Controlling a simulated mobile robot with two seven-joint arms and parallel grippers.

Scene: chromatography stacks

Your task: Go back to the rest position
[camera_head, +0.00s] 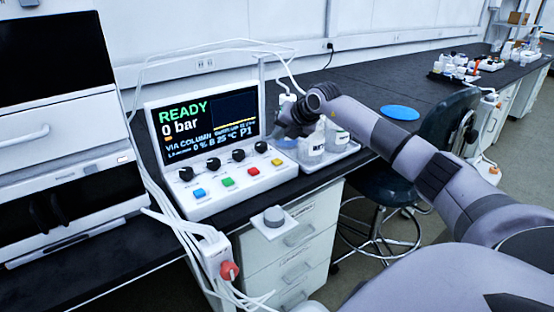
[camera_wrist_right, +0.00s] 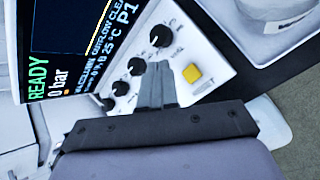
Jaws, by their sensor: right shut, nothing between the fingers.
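My right arm comes in from the right in the head view. My right gripper (camera_head: 280,131) hangs beside the right edge of the control unit's screen. In the right wrist view its two fingers (camera_wrist_right: 156,72) are together with nothing between them, and they appear over the unit's front panel between a black knob and the yellow button (camera_wrist_right: 192,73). I cannot tell how high above the panel they are. The control unit (camera_head: 235,180) shows READY and 0 bar, with knobs and coloured buttons below. My left gripper is not in view.
Bottles (camera_head: 311,149) stand in a white tray (camera_head: 330,160) right behind my right gripper. A grey knob (camera_head: 274,216) sits on a small shelf at the bench front. A stool (camera_head: 385,182) stands below my forearm.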

